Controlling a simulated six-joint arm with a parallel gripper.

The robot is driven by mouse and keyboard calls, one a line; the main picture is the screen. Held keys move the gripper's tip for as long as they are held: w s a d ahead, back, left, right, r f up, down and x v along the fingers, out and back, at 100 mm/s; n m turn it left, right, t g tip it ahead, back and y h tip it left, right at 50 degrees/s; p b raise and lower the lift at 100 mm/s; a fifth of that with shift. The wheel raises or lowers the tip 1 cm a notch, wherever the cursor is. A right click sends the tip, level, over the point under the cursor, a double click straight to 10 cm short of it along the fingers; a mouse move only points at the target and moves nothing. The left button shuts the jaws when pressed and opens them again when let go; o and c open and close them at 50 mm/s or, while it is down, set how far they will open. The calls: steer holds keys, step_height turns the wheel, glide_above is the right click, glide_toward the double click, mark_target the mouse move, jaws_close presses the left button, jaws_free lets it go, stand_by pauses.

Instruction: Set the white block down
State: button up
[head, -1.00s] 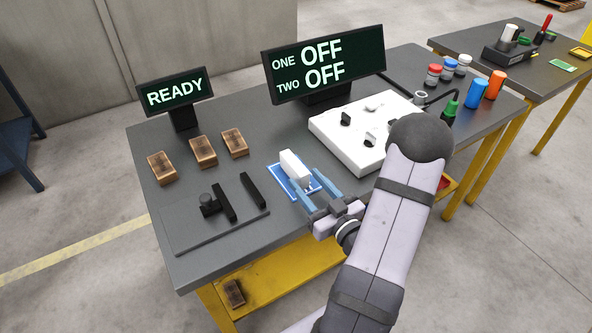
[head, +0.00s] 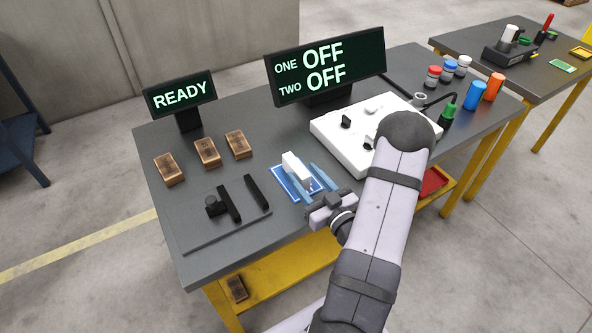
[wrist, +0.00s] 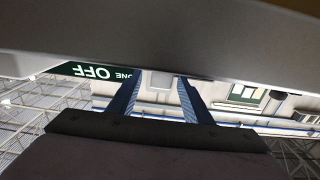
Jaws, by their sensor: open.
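The white block (head: 296,167) is on the blue mat (head: 283,179) with a white outline, near the front edge of the table. My gripper (head: 302,174) is open, with its blue fingers low on either side of the block's near end. I cannot tell whether a finger touches the block. In the wrist view the two blue fingers (wrist: 156,100) stand apart, and a pale shape shows between them; I cannot tell for sure that it is the block.
Left of the mat lies a dark plate (head: 228,228) with black upright bars. Several brown blocks (head: 207,152) lie behind it. A white panel with knobs (head: 345,140) stands to the right. Displays reading READY (head: 180,96) and OFF (head: 325,67) stand at the back.

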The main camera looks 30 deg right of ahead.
mark_target(296, 165)
steer(key=w+p, duration=0.1)
steer(key=w, duration=0.3)
steer(key=shift+a+r, duration=0.1)
steer(key=shift+r, duration=0.05)
steer(key=shift+w+p, duration=0.35)
steer(key=shift+w, duration=0.2)
steer(key=shift+c, duration=0.3)
jaws_close()
steer(key=shift+r, duration=4.95)
